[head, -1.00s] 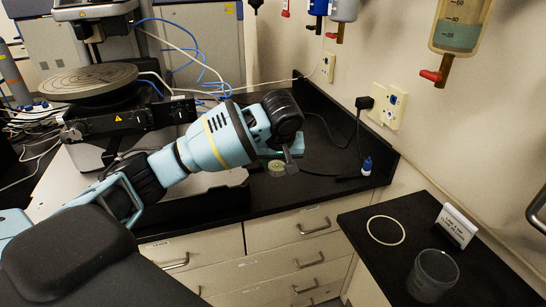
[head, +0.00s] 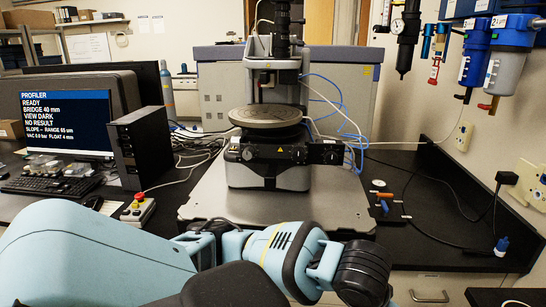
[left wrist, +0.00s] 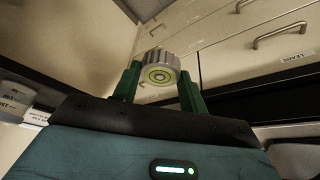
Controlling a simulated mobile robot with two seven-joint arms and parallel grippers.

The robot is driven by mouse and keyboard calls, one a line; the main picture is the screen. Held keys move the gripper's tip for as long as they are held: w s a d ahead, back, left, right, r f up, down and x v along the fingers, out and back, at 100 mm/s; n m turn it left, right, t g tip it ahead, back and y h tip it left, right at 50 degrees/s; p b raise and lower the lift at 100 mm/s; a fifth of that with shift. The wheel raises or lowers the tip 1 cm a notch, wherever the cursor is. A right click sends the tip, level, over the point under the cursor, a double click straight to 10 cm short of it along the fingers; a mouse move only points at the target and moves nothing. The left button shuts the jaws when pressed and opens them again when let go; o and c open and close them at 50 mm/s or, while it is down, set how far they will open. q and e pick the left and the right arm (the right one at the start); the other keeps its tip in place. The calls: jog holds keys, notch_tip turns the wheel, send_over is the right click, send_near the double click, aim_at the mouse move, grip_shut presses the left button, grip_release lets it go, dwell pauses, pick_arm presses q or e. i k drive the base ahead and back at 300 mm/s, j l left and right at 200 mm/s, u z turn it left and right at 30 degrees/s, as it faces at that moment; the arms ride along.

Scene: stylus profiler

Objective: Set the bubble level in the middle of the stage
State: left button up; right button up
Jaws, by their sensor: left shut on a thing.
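The bubble level (left wrist: 160,74) is a small round silver piece with a yellow-green bubble face. It sits between the green fingers of my left gripper (left wrist: 158,77), which is shut on it. Drawer fronts show behind it in the left wrist view. In the head view my left arm crosses the bottom, and its fingers and the level are not visible. The stage (head: 266,116) is a round grey disc on the profiler, beyond and above my left arm in the picture. Its visible top looks bare. My right gripper is not in view.
The profiler column (head: 277,62) rises behind the stage. A monitor (head: 60,125) reads ready, and a black box (head: 138,148) stands left of the profiler. A red-button box (head: 138,208) sits in front. Small tools (head: 385,203) lie right of the base. Blue hoses hang behind.

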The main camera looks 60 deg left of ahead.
aim_at(265, 111)
jog(key=j+u, duration=0.75)
jog(key=i+j+u, duration=0.15)
jog(key=u, duration=0.2)
jog(key=j, duration=0.1)
